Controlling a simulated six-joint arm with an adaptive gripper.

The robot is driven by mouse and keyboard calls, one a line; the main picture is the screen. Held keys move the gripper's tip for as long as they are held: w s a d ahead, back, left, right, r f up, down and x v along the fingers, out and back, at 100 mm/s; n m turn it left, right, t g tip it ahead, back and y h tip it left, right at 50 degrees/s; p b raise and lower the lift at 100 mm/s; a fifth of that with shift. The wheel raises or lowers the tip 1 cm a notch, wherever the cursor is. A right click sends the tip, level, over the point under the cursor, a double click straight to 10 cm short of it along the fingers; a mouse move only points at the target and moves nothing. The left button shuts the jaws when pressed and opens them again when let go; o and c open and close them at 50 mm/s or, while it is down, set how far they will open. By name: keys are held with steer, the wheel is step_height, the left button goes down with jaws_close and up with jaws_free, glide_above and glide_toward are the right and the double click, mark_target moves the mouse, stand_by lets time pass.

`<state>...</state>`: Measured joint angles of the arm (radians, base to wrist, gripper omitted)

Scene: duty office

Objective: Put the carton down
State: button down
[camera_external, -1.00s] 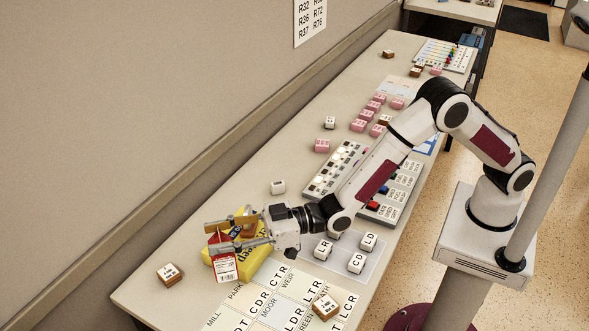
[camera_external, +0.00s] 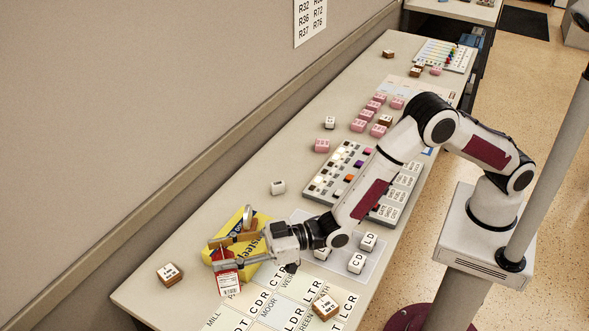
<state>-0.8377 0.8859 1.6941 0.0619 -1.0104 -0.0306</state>
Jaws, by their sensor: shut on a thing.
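A small red and white carton (camera_external: 228,282) is between the fingers of my gripper (camera_external: 216,254), near the front left of the long table. The gripper is shut on its red upper part. The carton's white printed face shows below the fingers, and it looks roughly upright. I cannot tell whether its base touches the table (camera_external: 150,300).
A yellow packet (camera_external: 262,222) lies right behind the carton, partly hidden by my gripper. A brown-and-white block (camera_external: 169,274) sits to the left. A lettered sheet (camera_external: 265,305) lies to the right, with another block (camera_external: 325,306) on it. Bare tabletop shows between the left block and the carton.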

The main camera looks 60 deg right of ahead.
mark_target(227, 275)
steer(key=shift+f, duration=2.25)
steer(key=shift+f, duration=1.9)
steer(key=c, duration=1.4)
jaws_free()
steer(key=shift+o, duration=0.2)
steer(key=v, duration=1.2)
